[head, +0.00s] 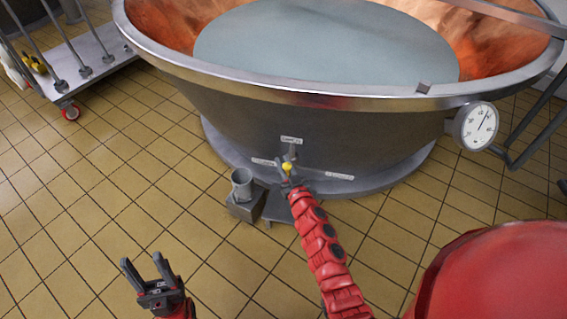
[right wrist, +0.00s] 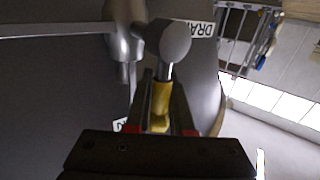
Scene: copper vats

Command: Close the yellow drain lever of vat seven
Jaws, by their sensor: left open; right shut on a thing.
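The vat (head: 330,130) is a wide copper-lined tub with a steel rim, filled with pale liquid. Its yellow drain lever (head: 287,168) sits low on the front wall, below a small label. In the right wrist view the yellow lever (right wrist: 161,100) hangs from a round metal valve fitting (right wrist: 168,42). My right gripper (head: 287,178) is shut on the lever, with its fingers (right wrist: 163,115) on either side of the yellow grip. My left gripper (head: 148,268) is open and empty above the floor, well away from the vat. The vat's number cannot be read.
A grey cup (head: 241,184) stands on a small block left of the lever. A dial gauge (head: 475,126) sticks out at the vat's right. A wheeled cart (head: 75,65) stands at the back left. The tiled floor at left is clear.

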